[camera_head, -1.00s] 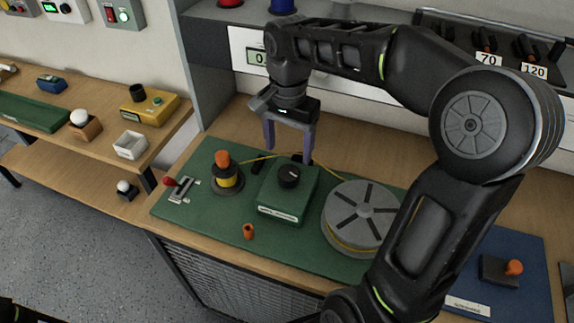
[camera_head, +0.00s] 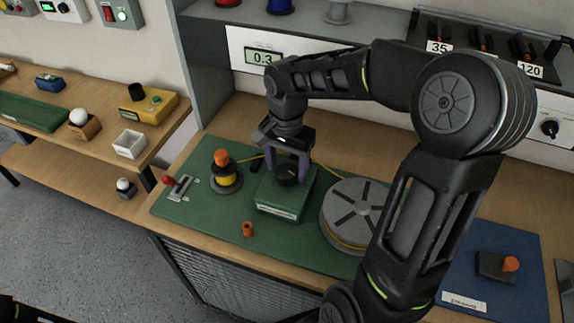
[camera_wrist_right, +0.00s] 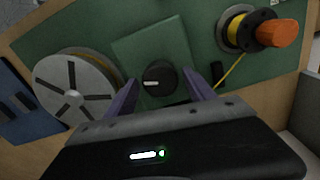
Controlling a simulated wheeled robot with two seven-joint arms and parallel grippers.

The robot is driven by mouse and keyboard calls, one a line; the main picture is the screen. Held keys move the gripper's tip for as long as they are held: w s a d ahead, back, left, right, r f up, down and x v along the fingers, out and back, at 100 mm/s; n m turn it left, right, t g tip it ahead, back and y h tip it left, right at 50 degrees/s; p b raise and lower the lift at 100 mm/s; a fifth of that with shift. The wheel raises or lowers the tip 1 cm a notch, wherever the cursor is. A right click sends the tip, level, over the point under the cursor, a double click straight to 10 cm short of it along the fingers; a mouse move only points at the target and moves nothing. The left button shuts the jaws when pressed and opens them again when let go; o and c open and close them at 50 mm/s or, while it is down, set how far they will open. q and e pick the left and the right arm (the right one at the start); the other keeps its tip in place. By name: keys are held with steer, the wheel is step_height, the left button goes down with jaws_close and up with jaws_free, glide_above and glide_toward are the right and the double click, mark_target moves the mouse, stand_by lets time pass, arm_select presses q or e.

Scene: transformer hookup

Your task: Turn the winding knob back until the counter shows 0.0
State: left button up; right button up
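The black winding knob (camera_head: 288,174) sits on top of a green box (camera_head: 287,198) on the green mat; it also shows in the right wrist view (camera_wrist_right: 159,77), with a white pointer line. The counter (camera_head: 264,57) on the back panel reads 0.3. My right gripper (camera_head: 287,170) is above the box, pointing down, with one purple finger on each side of the knob. In the right wrist view its fingers (camera_wrist_right: 163,96) are apart, with gaps between them and the knob. My left gripper is not in view.
A grey reel (camera_head: 356,211) stands right of the box, and a yellow wire spool with an orange top (camera_head: 224,172) stands left. A red-handled lever (camera_head: 178,186) and a small orange piece (camera_head: 248,229) are on the mat. A blue mat (camera_head: 520,265) lies at right.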

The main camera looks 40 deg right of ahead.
steer(key=c, duration=1.1)
steer(key=shift+c, duration=0.2)
steer(key=shift+n, duration=0.4)
steer(key=n, duration=0.3)
steer(key=shift+b, duration=0.35)
steer(key=n, duration=0.4)
steer(key=shift+n, duration=0.4)
steer(key=n, duration=0.4)
steer(key=shift+n, duration=0.3)
steer(key=n, duration=0.4)
steer(key=shift+n, duration=0.3)
